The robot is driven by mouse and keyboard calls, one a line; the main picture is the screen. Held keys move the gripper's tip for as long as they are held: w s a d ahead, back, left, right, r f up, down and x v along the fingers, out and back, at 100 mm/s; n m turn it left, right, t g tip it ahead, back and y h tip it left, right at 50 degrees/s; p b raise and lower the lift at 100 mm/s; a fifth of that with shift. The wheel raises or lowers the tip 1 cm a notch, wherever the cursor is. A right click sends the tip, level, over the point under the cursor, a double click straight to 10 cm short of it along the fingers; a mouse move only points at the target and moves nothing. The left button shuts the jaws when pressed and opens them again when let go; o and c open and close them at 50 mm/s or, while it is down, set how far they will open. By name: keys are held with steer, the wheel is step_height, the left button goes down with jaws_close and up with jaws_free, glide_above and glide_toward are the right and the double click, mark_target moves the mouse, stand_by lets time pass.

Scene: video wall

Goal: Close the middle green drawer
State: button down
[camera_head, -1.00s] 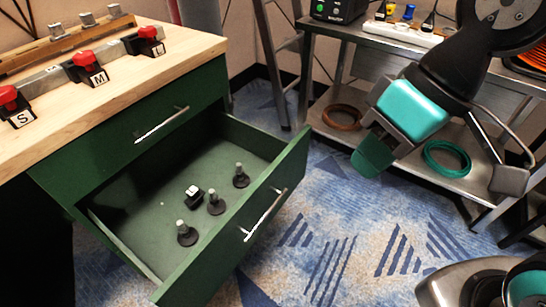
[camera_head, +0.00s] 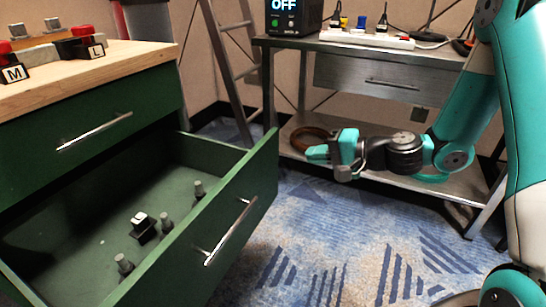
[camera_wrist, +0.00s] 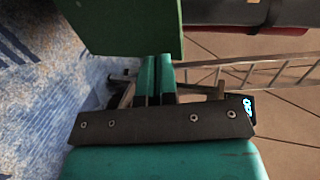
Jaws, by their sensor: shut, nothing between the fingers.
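The middle green drawer (camera_head: 225,225) is pulled far out of the green cabinet. Its front faces right and carries a silver bar handle (camera_head: 232,232). Several dark, knob-topped pieces and a small black block with a white top (camera_head: 143,226) lie inside it. My gripper (camera_head: 312,153) is shut and empty. It is to the right of the drawer front, apart from it, with its fingers pointing left. In the wrist view the shut teal fingers (camera_wrist: 155,80) show, with a green panel (camera_wrist: 130,25) beyond them; I cannot tell surely which part of the cabinet it is.
The closed top drawer (camera_head: 95,135) is under a wooden top (camera_head: 90,75) with red-knobbed pieces. A metal bench (camera_head: 390,52) with a lower shelf stands behind my arm. A ladder (camera_head: 228,60) leans at the back. Blue carpet (camera_head: 330,240) is clear right of the drawer.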

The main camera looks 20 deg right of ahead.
mark_target(263, 151)
steer(key=x, duration=0.3)
steer(key=b+x, duration=0.1)
steer(key=x, duration=0.2)
steer(key=b+x, duration=0.1)
steer(key=x, duration=0.2)
steer(key=shift+w+a+r, duration=0.2)
steer(key=shift+a, duration=0.2)
steer(key=shift+w+a, duration=0.4)
steer(key=shift+r, duration=0.1)
